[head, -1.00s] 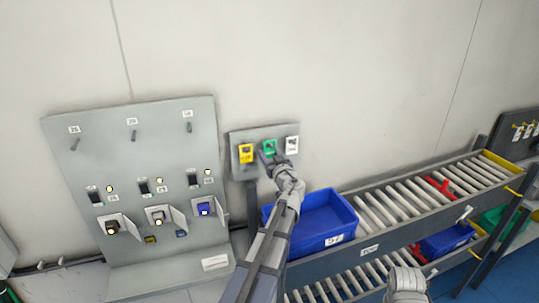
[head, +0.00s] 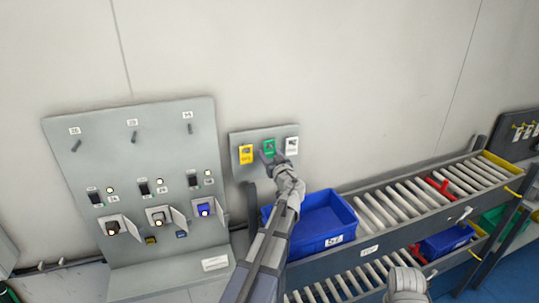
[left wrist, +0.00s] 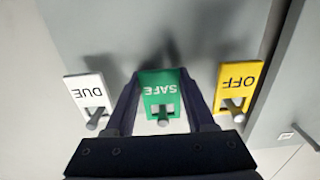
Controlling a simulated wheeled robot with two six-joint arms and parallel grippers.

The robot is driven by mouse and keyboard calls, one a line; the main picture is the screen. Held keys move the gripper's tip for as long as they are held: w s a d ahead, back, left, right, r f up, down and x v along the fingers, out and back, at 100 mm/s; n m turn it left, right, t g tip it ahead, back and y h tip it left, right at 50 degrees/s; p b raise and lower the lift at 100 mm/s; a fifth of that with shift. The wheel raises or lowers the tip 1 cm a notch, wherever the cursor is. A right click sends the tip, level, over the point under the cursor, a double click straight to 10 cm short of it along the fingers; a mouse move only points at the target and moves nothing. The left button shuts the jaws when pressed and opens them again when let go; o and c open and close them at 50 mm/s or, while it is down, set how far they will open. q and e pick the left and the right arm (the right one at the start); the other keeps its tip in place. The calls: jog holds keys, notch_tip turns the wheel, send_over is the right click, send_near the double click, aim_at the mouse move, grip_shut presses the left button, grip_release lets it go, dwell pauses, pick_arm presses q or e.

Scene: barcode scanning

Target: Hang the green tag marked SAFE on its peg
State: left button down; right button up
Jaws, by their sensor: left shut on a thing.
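The green tag marked SAFE (head: 269,146) is on a small grey board (head: 240,137) between a yellow tag (head: 246,154) and a white tag (head: 292,145). My left gripper (head: 268,158) is at this board, shut on the green tag. In the left wrist view the green tag (left wrist: 161,88) appears upside down between the dark fingers, which hold its side edges. A grey peg (left wrist: 163,116) shows at the tag's slot; whether the tag rests on it is unclear.
A large grey panel (head: 90,155) with three bare pegs, switches and small open-door boxes stands at the left. A blue bin (head: 325,218) sits on a roller conveyor (head: 400,205) below right. The yellow OFF tag (left wrist: 238,78) and white DUE tag (left wrist: 88,92) hang close beside the fingers.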

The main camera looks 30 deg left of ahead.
pick_arm(q)
jog(key=shift+v, duration=1.1)
dwell(0.8)
jog(key=shift+v, duration=1.65)
jog(key=shift+s, duration=0.1)
send_near(270, 154)
jog(key=shift+s+d, duration=0.4)
jog(key=shift+s, duration=0.1)
jog(key=shift+f, duration=0.1)
